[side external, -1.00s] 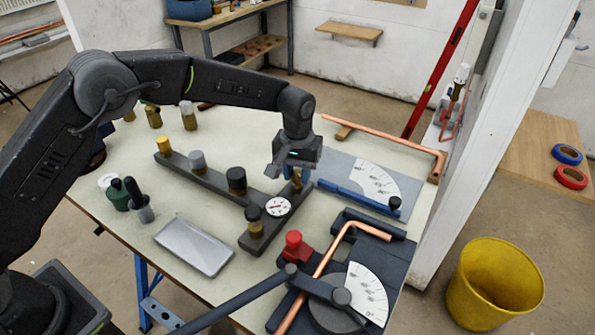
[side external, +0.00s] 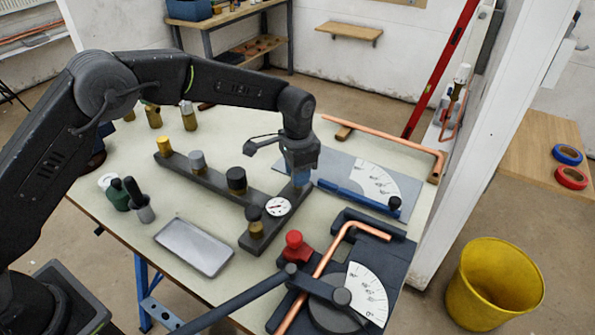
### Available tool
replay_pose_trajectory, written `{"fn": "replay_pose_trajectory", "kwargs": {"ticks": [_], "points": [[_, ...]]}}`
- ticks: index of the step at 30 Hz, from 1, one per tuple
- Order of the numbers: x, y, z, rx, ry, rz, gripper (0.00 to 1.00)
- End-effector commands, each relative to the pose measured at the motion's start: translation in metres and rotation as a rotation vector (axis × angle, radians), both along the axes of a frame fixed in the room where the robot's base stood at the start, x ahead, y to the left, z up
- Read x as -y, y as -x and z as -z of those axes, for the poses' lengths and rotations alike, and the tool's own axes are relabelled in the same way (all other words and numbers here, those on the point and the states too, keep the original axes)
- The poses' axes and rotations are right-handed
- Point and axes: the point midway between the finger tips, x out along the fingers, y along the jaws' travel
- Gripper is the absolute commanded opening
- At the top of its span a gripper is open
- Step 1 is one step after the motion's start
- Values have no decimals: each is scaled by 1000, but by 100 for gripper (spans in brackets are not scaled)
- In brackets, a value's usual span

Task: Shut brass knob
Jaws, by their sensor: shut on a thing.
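My gripper (side external: 300,179) points down at the right end of the long dark manifold bar (side external: 210,188). Another dark-topped valve (side external: 254,221) stands on the short front branch.
A blue-handled tool on a plate with a white dial (side external: 375,180) lies close to the right of my gripper. A pipe bender (side external: 340,295) with a copper pipe fills the front right. An empty grey tray (side external: 194,246) lies at front left.

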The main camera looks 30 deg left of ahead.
Motion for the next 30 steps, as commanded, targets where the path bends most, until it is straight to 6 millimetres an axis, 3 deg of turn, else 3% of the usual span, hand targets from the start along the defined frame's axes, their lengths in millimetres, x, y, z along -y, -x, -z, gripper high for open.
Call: {"fn": "replay_pose_trajectory", "kwargs": {"ticks": [10, 26, 27, 30], "points": [[0, 0, -1, 1, 0, 139, 8], [0, 0, -1, 2, 1, 163, 8], [0, 0, -1, 2, 1, 163, 33], [0, 0, -1, 2, 1, 162, 43]]}}
